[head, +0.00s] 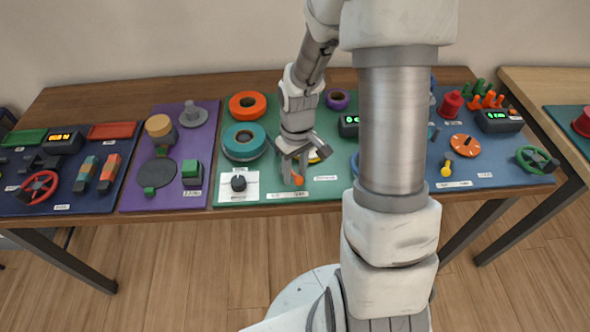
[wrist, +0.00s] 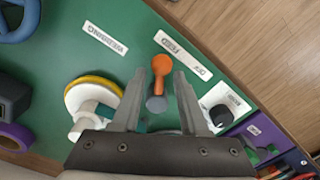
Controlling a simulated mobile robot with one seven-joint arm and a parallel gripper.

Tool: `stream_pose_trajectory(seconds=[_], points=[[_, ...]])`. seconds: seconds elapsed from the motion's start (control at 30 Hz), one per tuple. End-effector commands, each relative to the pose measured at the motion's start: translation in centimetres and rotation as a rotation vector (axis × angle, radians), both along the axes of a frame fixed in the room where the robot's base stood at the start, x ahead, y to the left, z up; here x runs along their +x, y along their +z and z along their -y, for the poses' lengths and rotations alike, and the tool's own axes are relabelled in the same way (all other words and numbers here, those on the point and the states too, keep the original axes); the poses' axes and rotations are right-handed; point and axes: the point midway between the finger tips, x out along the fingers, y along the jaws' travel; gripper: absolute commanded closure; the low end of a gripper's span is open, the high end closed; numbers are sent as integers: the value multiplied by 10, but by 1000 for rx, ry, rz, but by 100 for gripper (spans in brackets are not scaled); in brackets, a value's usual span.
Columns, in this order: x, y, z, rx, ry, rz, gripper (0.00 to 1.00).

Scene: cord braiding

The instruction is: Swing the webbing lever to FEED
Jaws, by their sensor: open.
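The webbing lever (wrist: 160,66) has an orange end and a grey pivot. It lies between my open fingers in the wrist view. Its orange end points nearer the FEED word than the OFF word of the OFF/FEED label (wrist: 183,55). In the head view the orange end (head: 298,181) shows at the green mat's front, just behind the label. My gripper (wrist: 160,73) is open, one finger on each side of the lever. Whether a finger touches it I cannot tell. It also shows low over the mat in the head view (head: 295,178). The WEBBING label (wrist: 105,38) is nearby.
A white and yellow spool (wrist: 94,93) stands close beside my gripper. A black knob (head: 238,183) on a white plate is to the left. Teal (head: 244,142) and orange (head: 247,105) rings lie behind. The table's front edge is close to the lever.

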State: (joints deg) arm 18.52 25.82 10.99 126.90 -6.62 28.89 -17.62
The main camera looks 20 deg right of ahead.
Motion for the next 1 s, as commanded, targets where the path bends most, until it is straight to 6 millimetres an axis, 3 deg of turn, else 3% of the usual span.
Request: stream_pose_trajectory(seconds=[0.17, 0.27, 0.7, 1.0], points=[[2, 7, 0, -1, -1, 4, 56], [3, 21, 1, -2, 0, 9, 56], [3, 126, 4, -2, 0, 8, 56], [3, 169, 5, 0, 0, 2, 56]])
